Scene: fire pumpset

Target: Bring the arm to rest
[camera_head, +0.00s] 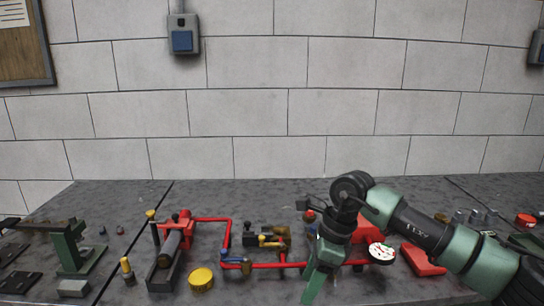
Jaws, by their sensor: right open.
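My right arm (425,235) comes in from the lower right and bends down at the wrist. My right gripper (318,280) points down over the bench, close to the right end of the red pipework; it is open, and nothing shows between its fingers. Its wrist hides part of the pipes and fittings behind it. My left arm and gripper do not show.
A pump set with red pipes (231,235) stands mid-bench, with a yellow cap (201,278) in front. A round white gauge (381,254) and a red block (423,260) sit beside my right arm. A green stand (72,250) is at left. The bench's back strip (240,198) is clear.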

